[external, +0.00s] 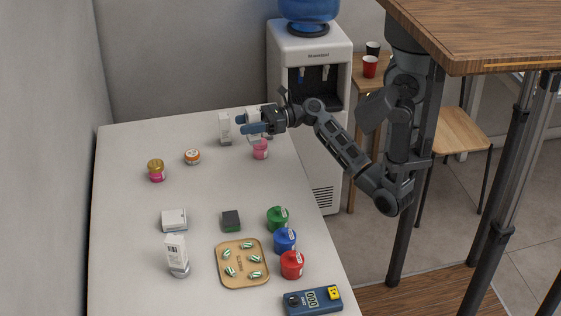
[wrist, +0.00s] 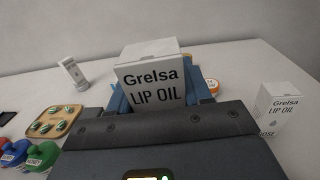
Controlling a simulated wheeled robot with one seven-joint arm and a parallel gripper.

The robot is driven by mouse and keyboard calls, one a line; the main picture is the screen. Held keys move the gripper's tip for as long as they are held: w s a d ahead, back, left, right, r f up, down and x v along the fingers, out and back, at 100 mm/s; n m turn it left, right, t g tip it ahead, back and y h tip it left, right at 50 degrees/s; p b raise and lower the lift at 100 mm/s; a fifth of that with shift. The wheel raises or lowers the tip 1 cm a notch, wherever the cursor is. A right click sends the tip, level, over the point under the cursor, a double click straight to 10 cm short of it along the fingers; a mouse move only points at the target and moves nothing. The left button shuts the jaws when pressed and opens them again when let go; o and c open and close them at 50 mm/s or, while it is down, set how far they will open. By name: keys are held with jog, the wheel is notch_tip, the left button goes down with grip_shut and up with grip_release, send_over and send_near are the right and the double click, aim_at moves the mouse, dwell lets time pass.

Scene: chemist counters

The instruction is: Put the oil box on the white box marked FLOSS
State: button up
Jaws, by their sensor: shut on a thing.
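My gripper (external: 246,122) is shut on a white oil box (wrist: 155,82) lettered "Grelsa LIP OIL", held between its blue fingers. In the external view the gripper is above the far right part of the counter, and the held box (external: 253,114) is partly hidden by the fingers. A second, similar lip oil box (external: 224,128) stands upright just left of the gripper; it also shows at the right of the wrist view (wrist: 284,112). A low white box (external: 174,219) lies at the counter's left middle; I cannot read FLOSS on it. It is not visible in the wrist view.
A pink jar (external: 260,150) stands just below the gripper. An orange-labelled jar (external: 192,157) and a pink, gold-lidded jar (external: 156,170) stand further left. A white upright container (external: 177,254), a dark box (external: 231,221), a tan tray (external: 232,281) and coloured pots (external: 285,240) are nearer. The counter's middle is clear.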

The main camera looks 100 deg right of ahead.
jog(key=w+a+r+n+y, duration=0.1)
jog(key=w+a+r+y, duration=0.2)
jog(key=w, duration=0.7)
jog(key=n+g+y+p, duration=0.1)
jog(key=n+y+p, duration=0.1)
send_over(168, 219)
notch_tip(168, 219, down, 7)
jog(key=shift+f+b, duration=0.4)
jog(key=shift+f, duration=1.55)
jog(key=shift+f, duration=0.1)
jog(key=o, duration=1)
jog(key=shift+o, duration=0.2)
